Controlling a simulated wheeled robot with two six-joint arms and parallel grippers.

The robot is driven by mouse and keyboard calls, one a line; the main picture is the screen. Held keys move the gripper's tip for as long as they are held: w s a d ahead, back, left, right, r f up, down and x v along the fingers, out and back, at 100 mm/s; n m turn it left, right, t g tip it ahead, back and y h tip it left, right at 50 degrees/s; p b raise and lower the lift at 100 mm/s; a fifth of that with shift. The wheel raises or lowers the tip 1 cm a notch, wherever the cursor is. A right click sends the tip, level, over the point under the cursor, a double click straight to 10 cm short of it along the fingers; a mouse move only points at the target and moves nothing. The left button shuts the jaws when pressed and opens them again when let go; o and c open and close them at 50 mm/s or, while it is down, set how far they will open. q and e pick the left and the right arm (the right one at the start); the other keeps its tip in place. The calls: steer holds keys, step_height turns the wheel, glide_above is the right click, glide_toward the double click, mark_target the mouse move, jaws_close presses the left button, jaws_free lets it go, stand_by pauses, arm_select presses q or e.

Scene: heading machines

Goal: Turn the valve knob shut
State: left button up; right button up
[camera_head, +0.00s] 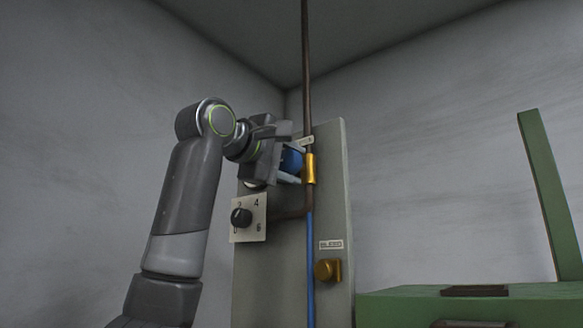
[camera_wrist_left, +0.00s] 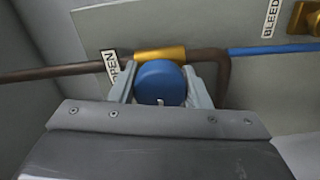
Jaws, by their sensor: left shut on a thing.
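The blue valve knob (camera_head: 291,160) sits on a brass valve body (camera_head: 310,169) in the pipe line on the grey panel (camera_head: 335,210). My left gripper (camera_head: 290,163) comes in from the left and is shut on the knob. In the left wrist view the knob (camera_wrist_left: 160,83) lies between the two pale fingers of my left gripper (camera_wrist_left: 161,88). The brass body (camera_wrist_left: 160,54) shows just behind it. An OPEN label (camera_wrist_left: 112,66) is beside the left finger. My right gripper is in neither view.
A white dial plate with a black knob (camera_head: 241,216) is below my left gripper. A brass bleed valve (camera_head: 326,270) is lower on the panel. Brown pipe (camera_head: 307,70) runs above the valve and blue pipe (camera_head: 310,270) below. A green machine (camera_head: 470,305) stands at the right.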

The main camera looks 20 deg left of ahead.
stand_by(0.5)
arm_select(q)
steer(key=o, duration=1)
steer(key=shift+c, duration=0.2)
steer(key=shift+s+a+f+b, duration=0.15)
steer(key=shift+s+a+b, duration=0.05)
steer(key=shift+s+b, duration=0.2)
steer(key=b+v, duration=0.7)
steer(key=v, duration=0.9)
steer(key=shift+s+r, duration=0.2)
steer(key=shift+s, duration=0.1)
